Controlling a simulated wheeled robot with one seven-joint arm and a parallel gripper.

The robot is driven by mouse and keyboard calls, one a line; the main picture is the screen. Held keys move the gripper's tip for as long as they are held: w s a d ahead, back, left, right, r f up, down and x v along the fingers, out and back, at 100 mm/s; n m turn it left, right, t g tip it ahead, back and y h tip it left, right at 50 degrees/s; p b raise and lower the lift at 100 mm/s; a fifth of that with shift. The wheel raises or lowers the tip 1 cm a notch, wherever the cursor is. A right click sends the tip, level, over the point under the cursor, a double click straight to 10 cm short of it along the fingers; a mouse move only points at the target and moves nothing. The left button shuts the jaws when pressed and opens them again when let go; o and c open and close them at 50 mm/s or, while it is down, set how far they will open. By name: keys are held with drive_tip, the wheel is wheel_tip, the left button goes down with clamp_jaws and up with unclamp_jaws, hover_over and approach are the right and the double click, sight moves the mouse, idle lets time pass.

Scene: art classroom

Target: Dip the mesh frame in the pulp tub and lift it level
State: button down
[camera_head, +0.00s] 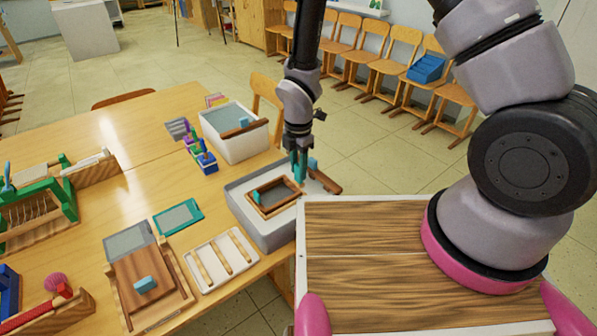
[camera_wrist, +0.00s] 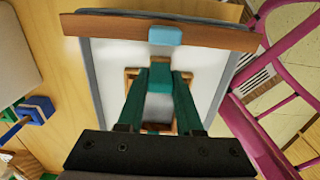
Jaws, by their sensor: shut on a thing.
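The mesh frame (camera_head: 268,208) is a brown wooden rectangle with a grey mesh. It is over or inside the grey pulp tub (camera_head: 279,240) at the table's right edge. My gripper (camera_head: 299,172) has green fingers and points down at the frame's far right side. In the wrist view my gripper (camera_wrist: 159,100) is shut on a teal grip piece, with the wooden frame (camera_wrist: 131,78) partly showing behind the fingers. The tub's pale inside (camera_wrist: 107,65) surrounds it. The frame looks roughly level; its contact with the pulp is unclear.
A wooden bar with a blue block (camera_head: 325,181) lies at the tub's far right end; it also shows in the wrist view (camera_wrist: 205,36). A white bin (camera_head: 238,149) stands behind. A white slatted tray (camera_head: 221,260) and a teal-edged screen (camera_head: 179,217) lie left.

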drive_tip(key=shift+r, duration=2.05)
drive_tip(key=shift+r, duration=2.5)
